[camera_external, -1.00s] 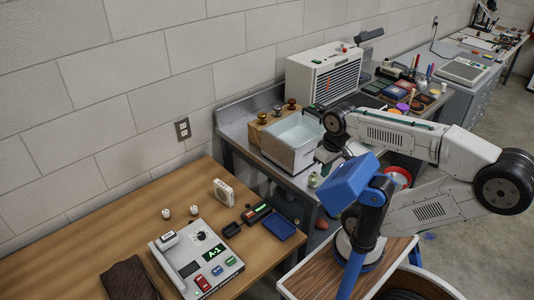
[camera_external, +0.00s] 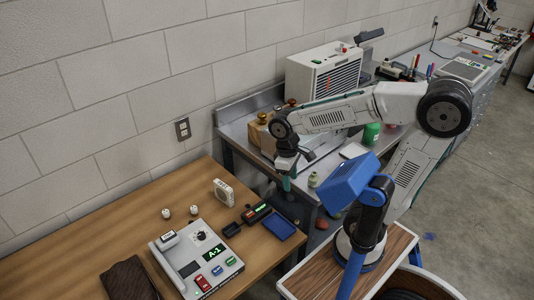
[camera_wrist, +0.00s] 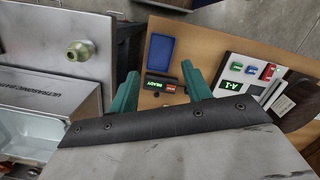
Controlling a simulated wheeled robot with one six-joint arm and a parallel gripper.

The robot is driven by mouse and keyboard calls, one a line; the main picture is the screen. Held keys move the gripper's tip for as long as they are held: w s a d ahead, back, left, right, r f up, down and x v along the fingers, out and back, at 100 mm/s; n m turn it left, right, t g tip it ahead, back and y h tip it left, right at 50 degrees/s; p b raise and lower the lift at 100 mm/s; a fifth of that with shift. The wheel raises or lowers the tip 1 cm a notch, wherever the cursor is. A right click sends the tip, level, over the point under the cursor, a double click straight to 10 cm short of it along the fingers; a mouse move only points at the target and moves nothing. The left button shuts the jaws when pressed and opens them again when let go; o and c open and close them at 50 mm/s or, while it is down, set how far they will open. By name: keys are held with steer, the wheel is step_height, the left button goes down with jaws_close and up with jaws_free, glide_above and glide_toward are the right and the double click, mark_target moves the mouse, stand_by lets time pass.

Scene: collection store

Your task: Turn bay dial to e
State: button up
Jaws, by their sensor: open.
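The grey-white console (camera_external: 222,277) sits on the wooden table at lower left in the external view. The small black dial (camera_external: 201,236) is near its back edge, and its setting is too small to read. Its green display (camera_external: 212,254) reads A-1. The console also shows at right in the wrist view (camera_wrist: 240,70), with the display (camera_wrist: 234,87) legible; I cannot make out the dial there. My gripper (camera_external: 287,182) is open and empty, pointing down, well right of the console. Its green fingers stand apart in the wrist view (camera_wrist: 160,80).
A blue tray (camera_external: 279,227), a small device with a green READY screen (camera_external: 257,212), a white box-shaped device (camera_external: 223,192) and two small white pieces are on the wooden table. A dark folded cloth (camera_external: 130,279) lies left of the console. The steel bench (camera_external: 238,128) is behind.

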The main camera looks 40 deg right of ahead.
steer(key=w+a+f+n, duration=0.5)
steer(key=w+a+n, duration=0.15)
steer(key=a, duration=0.35)
steer(key=n+t, duration=0.1)
steer(key=n, duration=1.3)
glide_above(201, 234)
steer(key=f, duration=1)
steer(key=shift+s+d, duration=0.15)
steer(key=shift+s, duration=0.15)
steer(key=shift+w+a+r+n+t, duration=0.1)
steer(key=shift+w+a+n+t, duration=0.15)
steer(key=shift+n, duration=0.5)
step_height(201, 234, down, 8)
steer(key=shift+d+r, duration=0.1)
steer(key=c, duration=1)
